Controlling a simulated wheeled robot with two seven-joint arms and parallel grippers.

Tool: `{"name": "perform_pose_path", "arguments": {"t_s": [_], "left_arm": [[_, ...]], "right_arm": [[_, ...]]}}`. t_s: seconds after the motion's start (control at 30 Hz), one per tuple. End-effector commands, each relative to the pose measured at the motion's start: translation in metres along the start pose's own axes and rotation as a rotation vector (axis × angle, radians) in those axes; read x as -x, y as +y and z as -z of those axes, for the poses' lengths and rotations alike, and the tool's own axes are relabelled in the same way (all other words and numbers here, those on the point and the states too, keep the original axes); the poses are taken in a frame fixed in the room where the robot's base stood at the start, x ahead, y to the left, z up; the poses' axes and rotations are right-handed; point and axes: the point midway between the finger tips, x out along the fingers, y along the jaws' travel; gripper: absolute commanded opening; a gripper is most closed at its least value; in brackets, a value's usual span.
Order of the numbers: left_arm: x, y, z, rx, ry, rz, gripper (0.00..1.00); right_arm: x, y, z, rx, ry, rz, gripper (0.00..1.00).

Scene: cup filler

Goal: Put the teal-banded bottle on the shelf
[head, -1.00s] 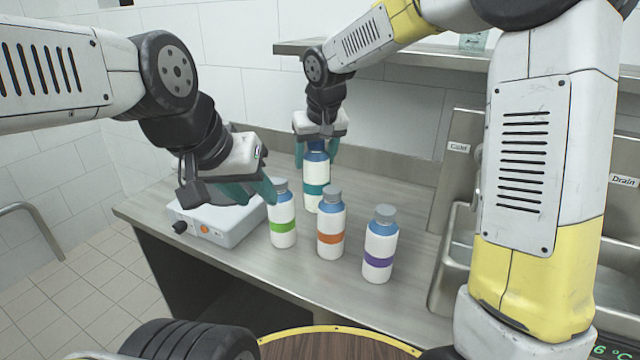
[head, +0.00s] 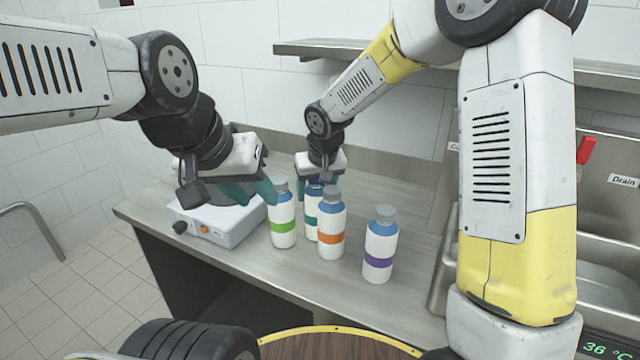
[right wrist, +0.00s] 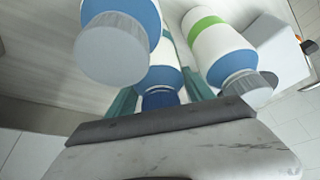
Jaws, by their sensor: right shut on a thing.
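The teal-banded bottle (head: 312,218) is white with a blue shoulder and stands partly hidden behind the green-banded bottle (head: 283,218) and the orange-banded bottle (head: 331,226). My right gripper (head: 316,186) is shut on its upper part from above; in the right wrist view the held bottle (right wrist: 165,78) sits between the teal fingers. My left gripper (head: 252,191) looks open and empty, over the white device and just left of the green-banded bottle. The shelf (head: 300,47) is on the back wall.
A purple-banded bottle (head: 379,247) stands at the right on the steel counter (head: 320,290). A white device with a knob (head: 225,226) stands at the left. A sink (head: 600,265) is at the right. The visible left part of the shelf is bare.

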Motion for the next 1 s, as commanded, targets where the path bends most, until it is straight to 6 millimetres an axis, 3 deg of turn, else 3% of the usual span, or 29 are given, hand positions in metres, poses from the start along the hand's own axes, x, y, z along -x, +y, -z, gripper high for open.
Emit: {"name": "perform_pose_path", "arguments": {"t_s": [0.07, 0.1, 0.2, 0.57, 1.0], "left_arm": [[0.0, 0.0, 0.0, 0.0, 0.0, 0.0, 0.36], [0.0, 0.0, 0.0, 0.0, 0.0, 0.0, 0.36], [0.0, 0.0, 0.0, 0.0, 0.0, 0.0, 0.36], [0.0, 0.0, 0.0, 0.0, 0.0, 0.0, 0.36], [0.0, 0.0, 0.0, 0.0, 0.0, 0.0, 0.36]], "right_arm": [[-0.001, 0.0, 0.0, 0.001, 0.002, 0.001, 0.0], [-0.002, 0.0, -0.001, 0.0, 0.0, 0.0, 0.65], [-0.002, 0.0, -0.001, 0.0, 0.0, 0.0, 0.82], [0.004, 0.0, 0.001, 0.0, 0.001, -0.001, 0.82], [0.09, 0.0, 0.001, 0.0, 0.003, -0.001, 0.82]]}}
